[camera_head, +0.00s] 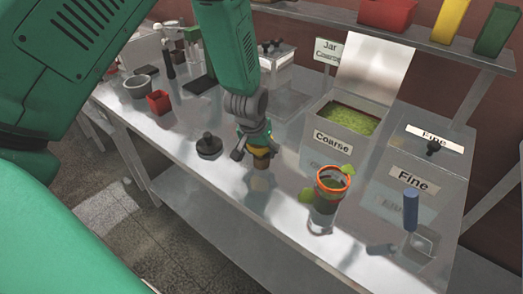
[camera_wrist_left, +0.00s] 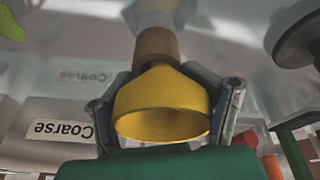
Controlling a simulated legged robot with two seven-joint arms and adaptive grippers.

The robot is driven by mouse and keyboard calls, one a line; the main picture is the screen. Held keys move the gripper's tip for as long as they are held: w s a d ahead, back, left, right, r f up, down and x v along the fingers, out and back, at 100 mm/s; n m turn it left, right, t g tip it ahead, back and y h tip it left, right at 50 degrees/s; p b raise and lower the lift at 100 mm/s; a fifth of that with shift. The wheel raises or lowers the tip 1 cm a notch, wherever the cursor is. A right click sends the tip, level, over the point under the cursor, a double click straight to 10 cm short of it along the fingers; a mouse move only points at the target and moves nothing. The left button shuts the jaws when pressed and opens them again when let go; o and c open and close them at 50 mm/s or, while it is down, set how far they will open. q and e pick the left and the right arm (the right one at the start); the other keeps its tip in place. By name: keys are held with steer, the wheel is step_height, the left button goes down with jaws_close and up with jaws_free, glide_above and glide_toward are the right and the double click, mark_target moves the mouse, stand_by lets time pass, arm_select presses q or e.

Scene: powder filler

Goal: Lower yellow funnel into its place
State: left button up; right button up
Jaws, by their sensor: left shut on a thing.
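The yellow funnel (camera_head: 261,151) is held by my left gripper (camera_head: 257,148) over the metal table. In the left wrist view the funnel (camera_wrist_left: 165,105) has its wide mouth facing the camera, with the gripper's fingers (camera_wrist_left: 165,108) shut on it from both sides. A brown cylindrical piece (camera_wrist_left: 156,45) sits at the funnel's narrow end; it also shows below the funnel in the head view (camera_head: 261,167). A pale, glassy shape lies beyond it; I cannot tell whether it is an object or a reflection. My right gripper is not in view.
The Coarse bin (camera_head: 333,143) is open behind; the Fine bin (camera_head: 413,180) is closed.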

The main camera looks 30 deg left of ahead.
arm_select(q)
steer(key=shift+s+f, duration=0.1)
steer(key=o, duration=1.5)
steer(key=shift+c, duration=0.2)
steer(key=o, duration=0.6)
steer(key=shift+a, duration=0.1)
steer(key=shift+c, duration=0.2)
steer(key=shift+a, duration=0.1)
steer(key=v, duration=1.1)
steer(key=shift+r, duration=0.35)
